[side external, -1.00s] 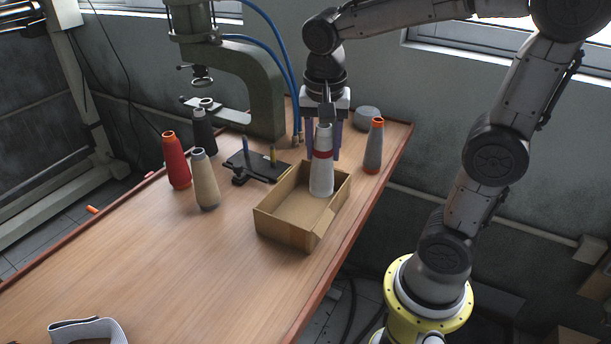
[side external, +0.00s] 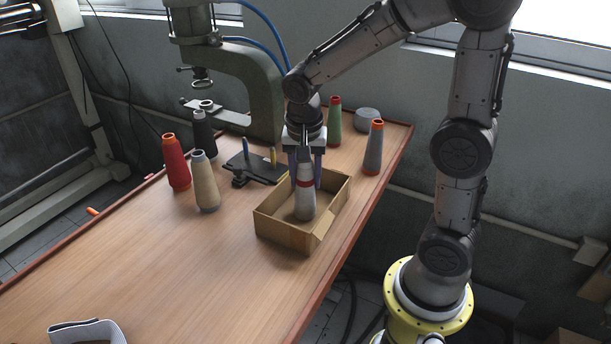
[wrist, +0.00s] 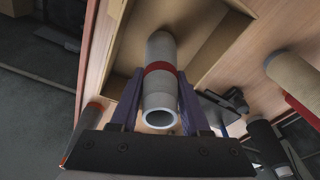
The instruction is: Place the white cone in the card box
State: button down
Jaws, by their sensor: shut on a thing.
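The white cone (side external: 305,203), with a red band, stands about upright inside the open card box (side external: 279,237). It also shows in the wrist view (wrist: 161,52), narrow open end toward the camera, between my fingers. My gripper (side external: 305,183) is shut on the cone's upper part, with a purple finger on each side. The cone's base is low within the box walls; I cannot tell whether it touches the box floor. The box also shows in the wrist view (wrist: 221,47).
A beige cone (side external: 206,184), a red cone (side external: 177,165) and a dark cone (side external: 202,136) stand left of the box. A grey cone (side external: 373,150) and a green cone (side external: 334,122) stand behind. A black fixture (side external: 250,165) lies beside the box.

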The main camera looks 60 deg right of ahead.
jog(key=shift+f, duration=0.1)
jog(key=shift+c, duration=1.9)
grip_release()
jog(key=r, duration=0.3)
jog(key=a+r, duration=0.1)
jog(key=r, duration=0.7)
jog(key=shift+s+a+r, duration=0.1)
jog(key=shift+s+a, duration=0.2)
jog(key=shift+s+a+r, duration=0.1)
jog(key=shift+s+r, duration=0.1)
jog(key=shift+r, duration=0.25)
jog(key=s+a+f+n+t, duration=0.1)
jog(key=s+a+n+t, duration=0.1)
jog(key=s+n, duration=0.4)
jog(key=s+a+f+n+t+y, duration=0.1)
jog(key=s+f+n+t, duration=0.1)
jog(key=s+n, duration=0.4)
jog(key=shift+s+a+f+n+t+y, duration=0.3)
jog(key=shift+s+a+n+t, duration=0.15)
jog(key=shift+n, duration=0.35)
